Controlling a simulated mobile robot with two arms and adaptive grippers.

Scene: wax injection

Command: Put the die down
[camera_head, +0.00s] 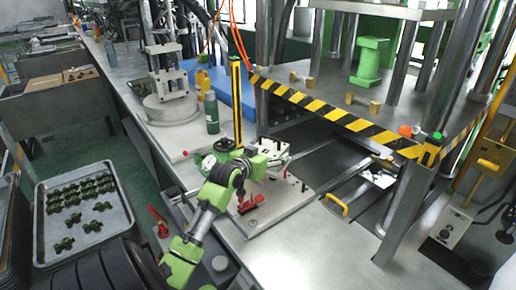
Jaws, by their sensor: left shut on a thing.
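My left arm comes up from the bottom, and its left gripper (262,163) is over the work plate (290,212) on the metal bench. The gripper is shut on a silver block, which looks like the die (276,148). The arm and gripper partly hide the die. I cannot tell whether the die touches the plate or the posts below it. A red clamp handle (250,203) sits on the plate just below the gripper. My right gripper is not in view.
The press (345,118), with a yellow-black striped edge, stands close on the right. A grey-green bottle (211,112) stands behind the gripper. A tray (42,225) with several dark green parts is at the left. The bench front right of the plate is clear.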

